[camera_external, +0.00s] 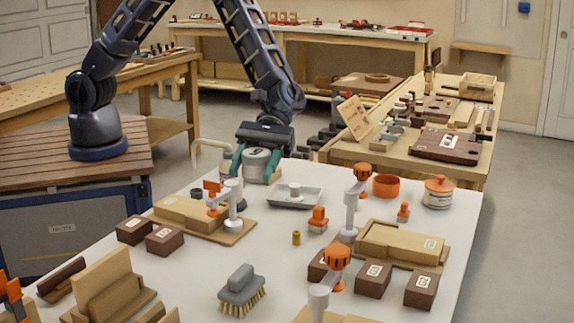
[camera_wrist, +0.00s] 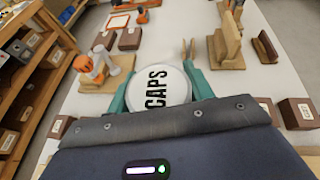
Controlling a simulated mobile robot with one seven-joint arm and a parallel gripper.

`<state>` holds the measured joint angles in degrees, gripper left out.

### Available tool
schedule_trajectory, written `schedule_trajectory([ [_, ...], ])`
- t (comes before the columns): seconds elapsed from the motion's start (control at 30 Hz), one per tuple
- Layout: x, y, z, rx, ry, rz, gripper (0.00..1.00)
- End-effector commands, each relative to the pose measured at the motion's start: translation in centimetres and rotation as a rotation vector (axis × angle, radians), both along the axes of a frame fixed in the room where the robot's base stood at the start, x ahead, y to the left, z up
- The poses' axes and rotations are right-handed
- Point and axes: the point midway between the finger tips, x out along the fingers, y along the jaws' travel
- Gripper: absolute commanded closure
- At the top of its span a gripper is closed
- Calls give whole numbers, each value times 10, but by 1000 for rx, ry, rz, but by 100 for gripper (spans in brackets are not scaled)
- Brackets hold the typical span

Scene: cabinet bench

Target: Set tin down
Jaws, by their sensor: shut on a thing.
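The tin (camera_external: 257,158) is a pale grey round can at the far edge of the white-topped bench (camera_external: 275,240). In the wrist view its white lid, marked CAPS, faces up to the camera (camera_wrist: 158,88). My gripper (camera_wrist: 160,94) is shut on the tin, with one teal finger on each side of it. In the external view my gripper (camera_external: 257,161) points down at the bench's back edge. The tin looks upright. I cannot tell whether its base touches the bench top.
A grey tray (camera_external: 294,202) lies just right of the tin. A wooden block fixture with a white and orange clamp (camera_external: 233,212) stands in front. An orange-lidded white jar (camera_external: 438,192) and an orange ring (camera_external: 386,186) stand farther right. Bare white top shows between them.

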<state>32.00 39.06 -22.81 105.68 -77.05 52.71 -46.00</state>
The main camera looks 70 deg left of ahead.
Motion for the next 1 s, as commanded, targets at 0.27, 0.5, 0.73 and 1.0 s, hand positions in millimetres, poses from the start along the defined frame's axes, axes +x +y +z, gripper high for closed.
schedule_trajectory([
  [0.27,28,14,3,-2,0,27,73],
  [0.5,107,64,4,-6,1,101,73],
  [0.73,181,125,5,-8,0,177,73],
  [1.0,258,208,5,-8,-2,265,73],
])
